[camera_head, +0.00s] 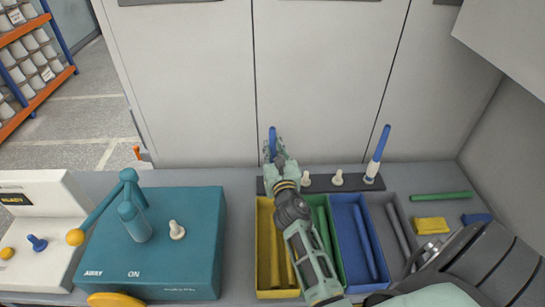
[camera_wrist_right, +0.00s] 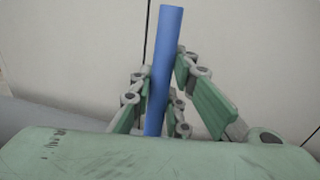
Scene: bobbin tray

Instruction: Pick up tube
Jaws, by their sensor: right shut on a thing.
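A blue tube (camera_head: 272,140) stands near upright between the fingers of my right gripper (camera_head: 279,160), above the left end of the dark peg strip. The right wrist view shows the tube (camera_wrist_right: 164,70) gripped between the green fingers of the right gripper (camera_wrist_right: 166,95). Its upper part sticks out past the fingers, and its lower end is hidden. A second blue tube (camera_head: 380,143) sits tilted on a white peg (camera_head: 371,172) at the right end of the strip. My left gripper is not in view.
The dark strip (camera_head: 322,184) has bare white pegs. In front stand yellow (camera_head: 263,220), green, blue (camera_head: 350,210) and grey bins holding tubes. A teal machine (camera_head: 205,240) stands left. A green tube (camera_head: 441,196) and yellow block (camera_head: 431,225) lie right. Grey panels rise behind.

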